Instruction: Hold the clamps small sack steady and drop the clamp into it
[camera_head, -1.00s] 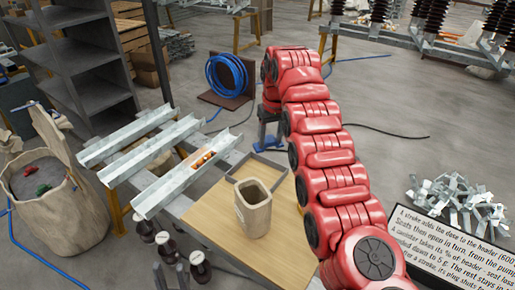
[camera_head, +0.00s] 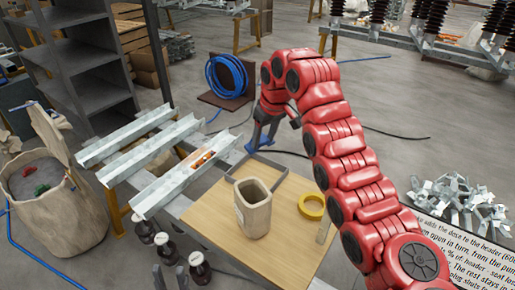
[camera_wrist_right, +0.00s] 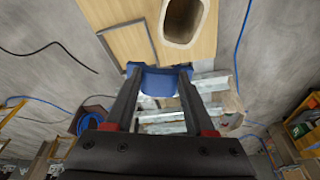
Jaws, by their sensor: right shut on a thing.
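The small beige sack (camera_head: 254,212) stands upright and open-topped on a wooden board. Its mouth also shows at the top of the right wrist view (camera_wrist_right: 184,18). My right gripper (camera_head: 262,138) is beyond the sack, past the board's far edge. In the right wrist view, my right gripper (camera_wrist_right: 158,72) is shut on a blue clamp (camera_wrist_right: 158,84), held between its fingertips and apart from the sack. The clamp (camera_head: 258,146) is small in the head view.
A low grey frame (camera_head: 256,158) lies behind the sack. A yellow ring (camera_head: 311,206) lies to its right. Metal channels (camera_head: 185,178) and dark bottles (camera_head: 163,246) stand left. A large sack (camera_head: 75,215) with red and green things stands far left. Metal pieces (camera_head: 465,200) lie right.

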